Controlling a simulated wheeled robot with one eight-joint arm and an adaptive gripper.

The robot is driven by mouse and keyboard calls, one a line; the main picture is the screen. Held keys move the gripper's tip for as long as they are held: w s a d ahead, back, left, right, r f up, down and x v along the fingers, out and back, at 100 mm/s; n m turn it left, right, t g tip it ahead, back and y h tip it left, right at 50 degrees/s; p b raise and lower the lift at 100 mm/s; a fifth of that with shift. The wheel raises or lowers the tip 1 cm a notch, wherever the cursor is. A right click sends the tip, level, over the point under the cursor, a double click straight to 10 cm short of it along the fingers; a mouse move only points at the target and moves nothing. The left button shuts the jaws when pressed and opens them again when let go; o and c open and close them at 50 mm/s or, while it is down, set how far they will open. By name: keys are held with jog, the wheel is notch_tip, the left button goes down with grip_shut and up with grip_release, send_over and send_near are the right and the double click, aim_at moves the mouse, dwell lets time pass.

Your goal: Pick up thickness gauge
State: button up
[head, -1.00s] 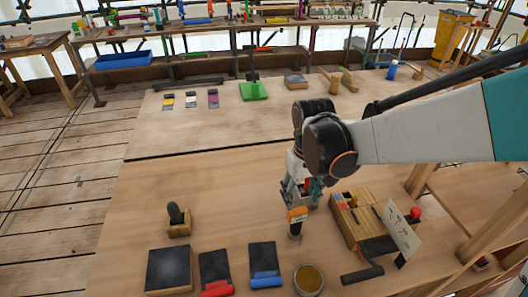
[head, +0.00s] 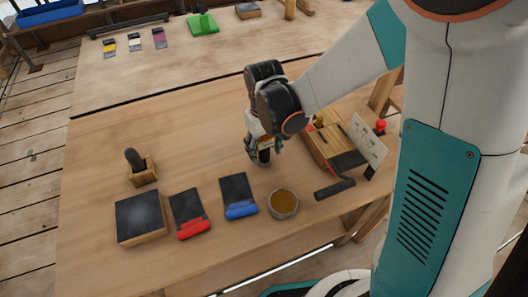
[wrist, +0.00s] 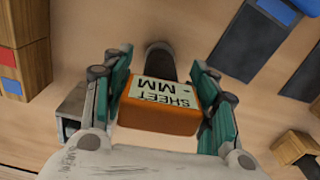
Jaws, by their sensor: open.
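The thickness gauge is an orange block with a white label reading "SHEET MM" and a dark rounded end. In the wrist view the gauge (wrist: 160,118) lies between the two fingers of my gripper (wrist: 160,80), which are open, with a narrow gap visible on the right side. In the head view my gripper (head: 259,150) points down at the table, around the gauge (head: 265,144). There the fingers hide most of the gauge, and only a bit of orange and its dark lower end show.
A wooden block holder (head: 322,148) with a white card (head: 369,143) stands close on the right. A round tin (head: 283,204), a blue-edged dark pad (head: 238,194), a red-edged pad (head: 189,212) and a dark-topped block (head: 141,217) lie in front.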

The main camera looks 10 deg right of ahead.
jog(key=shift+f, duration=0.65)
jog(key=shift+c, duration=0.5)
jog(key=c, duration=0.8)
jog(key=shift+r, duration=0.1)
jog(key=shift+c, duration=0.2)
